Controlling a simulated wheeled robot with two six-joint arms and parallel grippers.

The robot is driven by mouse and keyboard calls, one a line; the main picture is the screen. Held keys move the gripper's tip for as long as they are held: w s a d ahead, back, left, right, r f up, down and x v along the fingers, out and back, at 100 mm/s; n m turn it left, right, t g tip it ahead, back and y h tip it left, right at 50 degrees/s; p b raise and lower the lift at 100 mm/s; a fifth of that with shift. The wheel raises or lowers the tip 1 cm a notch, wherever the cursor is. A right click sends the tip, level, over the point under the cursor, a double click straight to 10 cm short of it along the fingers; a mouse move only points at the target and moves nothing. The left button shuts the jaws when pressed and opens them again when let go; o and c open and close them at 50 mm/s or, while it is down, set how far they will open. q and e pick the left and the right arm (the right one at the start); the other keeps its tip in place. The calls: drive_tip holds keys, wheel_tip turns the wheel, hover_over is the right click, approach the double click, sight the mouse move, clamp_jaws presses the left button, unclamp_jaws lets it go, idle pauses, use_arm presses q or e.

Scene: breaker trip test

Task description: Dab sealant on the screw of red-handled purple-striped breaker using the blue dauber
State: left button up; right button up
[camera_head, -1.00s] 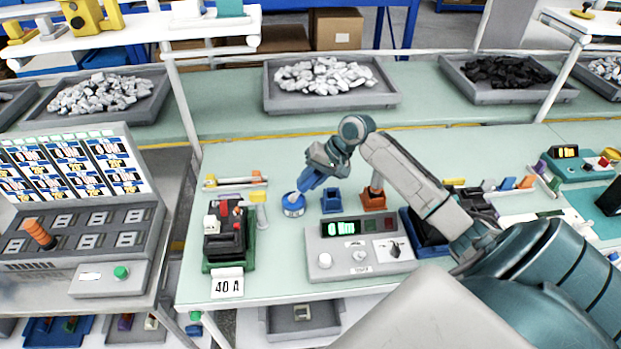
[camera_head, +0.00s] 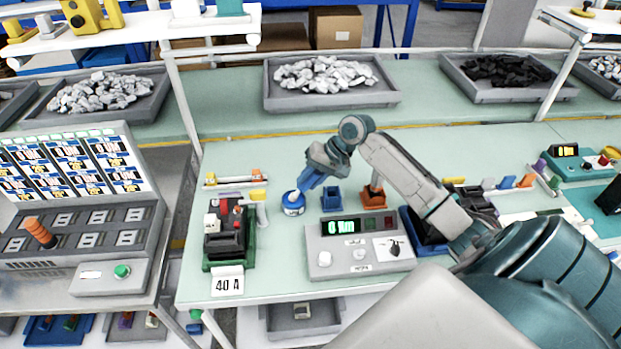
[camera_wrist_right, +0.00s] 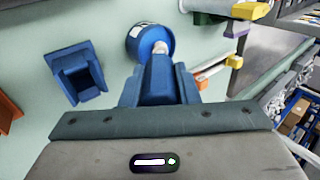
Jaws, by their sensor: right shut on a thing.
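My right gripper (camera_head: 310,184) is shut on the blue dauber (camera_wrist_right: 160,50), which is largely hidden by the fingers. The dauber's pale tip meets the blue sealant pot (camera_head: 293,203), at its mouth in the right wrist view (camera_wrist_right: 150,42); I cannot tell how deep it is. A dark breaker (camera_head: 228,243) with a red handle (camera_head: 237,211) sits in a green-edged fixture left of the pot. Its purple stripe and screw are too small to make out. My left gripper is out of view.
An empty blue holder (camera_head: 331,199) and an orange holder (camera_head: 373,198) stand right of the pot. A grey tester (camera_head: 322,259) with a lit display is in front. A "40 A" card (camera_head: 228,285) stands before the fixture. A small yellow-topped stand (camera_head: 259,196) lies between fixture and pot.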

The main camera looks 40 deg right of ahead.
drive_tip(key=shift+s+f+p, duration=0.1)
drive_tip(key=shift+p, duration=0.3)
idle(1.5)
wheel_tip(320, 180, up, 7)
drive_tip(key=p, duration=0.8)
idle(0.9)
